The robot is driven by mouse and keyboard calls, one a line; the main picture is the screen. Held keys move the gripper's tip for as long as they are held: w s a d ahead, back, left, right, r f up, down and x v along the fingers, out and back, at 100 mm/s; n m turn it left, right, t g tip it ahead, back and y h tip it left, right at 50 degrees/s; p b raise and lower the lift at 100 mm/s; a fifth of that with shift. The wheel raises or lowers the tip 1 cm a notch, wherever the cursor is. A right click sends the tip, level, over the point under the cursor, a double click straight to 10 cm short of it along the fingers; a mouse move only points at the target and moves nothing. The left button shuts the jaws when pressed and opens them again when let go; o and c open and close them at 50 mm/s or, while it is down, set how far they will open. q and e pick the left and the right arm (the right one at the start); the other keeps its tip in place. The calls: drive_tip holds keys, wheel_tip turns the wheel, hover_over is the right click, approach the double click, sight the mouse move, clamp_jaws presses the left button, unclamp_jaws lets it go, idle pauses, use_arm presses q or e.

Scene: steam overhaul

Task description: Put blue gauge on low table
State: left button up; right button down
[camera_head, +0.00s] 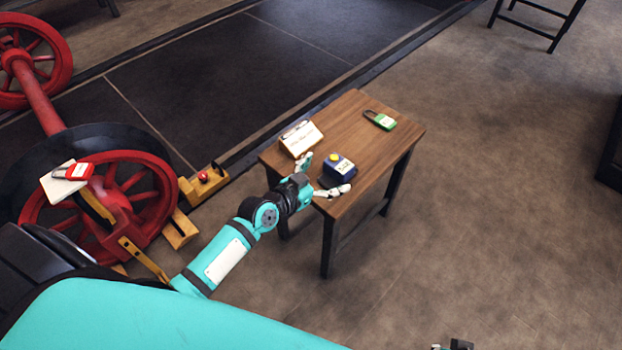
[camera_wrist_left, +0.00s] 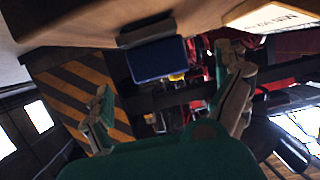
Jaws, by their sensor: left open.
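The blue gauge (camera_head: 339,168), a dark blue block with a white label and a yellow round part on top, sits on the low wooden table (camera_head: 362,143) near its front left edge. My left gripper (camera_head: 325,175) is open at that edge, its fingers spread either side of the gauge's near side. In the left wrist view, which looks inverted, the blue gauge (camera_wrist_left: 157,62) shows beyond and between the open fingers (camera_wrist_left: 165,95), with a gap to them. A small dark part at the bottom edge of the head view may be my right gripper (camera_head: 455,346); its fingers are mostly cut off.
On the table, a cream-and-brown labelled block (camera_head: 300,138) stands left of the gauge and a green padlock-like tag (camera_head: 380,120) lies farther back. Red wheels (camera_head: 105,205) and a yellow block with a red button (camera_head: 203,182) are at left. Floor right of the table is clear.

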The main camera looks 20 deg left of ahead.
use_arm(q)
drive_tip(key=v, duration=0.6)
drive_tip(key=s+f+n+g+y, duration=0.2)
drive_tip(key=s+f+g+y, duration=0.2)
drive_tip(key=s+f+g, duration=0.7)
drive_tip(key=s+f, duration=0.6)
drive_tip(key=s, duration=0.4)
drive_tip(key=shift+s+y+p, duration=0.25)
drive_tip(key=shift+y+p, duration=0.1)
drive_tip(key=shift+y, duration=0.05)
use_arm(e)
wheel_tip(320, 180, down, 4)
drive_tip(key=shift+s+r, duration=0.1)
use_arm(q)
drive_tip(key=shift+d+f, duration=0.1)
